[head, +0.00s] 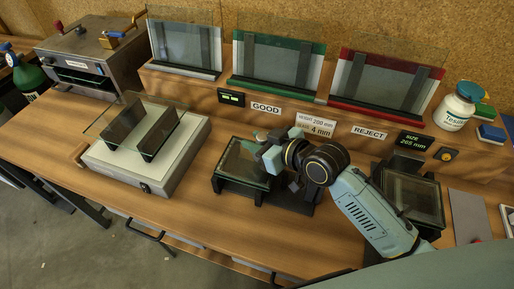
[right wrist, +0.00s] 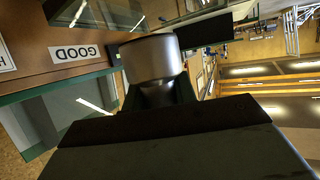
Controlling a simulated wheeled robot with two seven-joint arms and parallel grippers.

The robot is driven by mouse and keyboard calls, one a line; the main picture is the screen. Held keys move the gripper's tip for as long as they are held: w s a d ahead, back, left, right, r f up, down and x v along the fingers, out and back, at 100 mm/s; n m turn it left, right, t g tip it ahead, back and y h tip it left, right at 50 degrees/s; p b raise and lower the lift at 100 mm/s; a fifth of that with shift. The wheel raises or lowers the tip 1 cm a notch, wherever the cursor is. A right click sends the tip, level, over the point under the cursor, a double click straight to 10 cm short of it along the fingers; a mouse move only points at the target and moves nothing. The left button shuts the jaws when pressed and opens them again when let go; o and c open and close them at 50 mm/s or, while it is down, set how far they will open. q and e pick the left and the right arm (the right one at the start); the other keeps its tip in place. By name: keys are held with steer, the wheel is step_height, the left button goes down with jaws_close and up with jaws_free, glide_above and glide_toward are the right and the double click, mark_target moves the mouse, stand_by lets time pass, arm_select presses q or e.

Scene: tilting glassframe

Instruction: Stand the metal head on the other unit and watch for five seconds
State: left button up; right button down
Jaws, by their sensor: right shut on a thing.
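My right gripper (head: 268,150) reaches in from the right, above the glass unit (head: 238,165) on the middle black stand. In the right wrist view, the metal head (right wrist: 152,60), a grey cylinder with a narrower neck, sits between its dark fingers, which are shut on it. In the head view the head is small and mostly hidden by the gripper. I cannot tell whether it touches the glass. A second glass unit (head: 412,200) lies on a black stand at the right, partly behind my arm. My left gripper is not in view.
Racks marked GOOD (head: 265,107) and REJECT (head: 369,133) hold glass at the back. A white bottle (head: 457,108) stands back right. The front wood (head: 215,235) is clear.

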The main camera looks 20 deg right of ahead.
steer(key=shift+f, duration=1.45)
steer(key=c, duration=1.1)
jaws_free()
steer(key=shift+r, duration=0.1)
steer(key=shift+s+d+r, duration=0.1)
steer(key=shift+s+d, duration=0.05)
steer(key=shift+s, duration=0.05)
steer(key=v, duration=1.1)
steer(key=shift+s+d+r, duration=0.1)
steer(key=shift+s, duration=0.2)
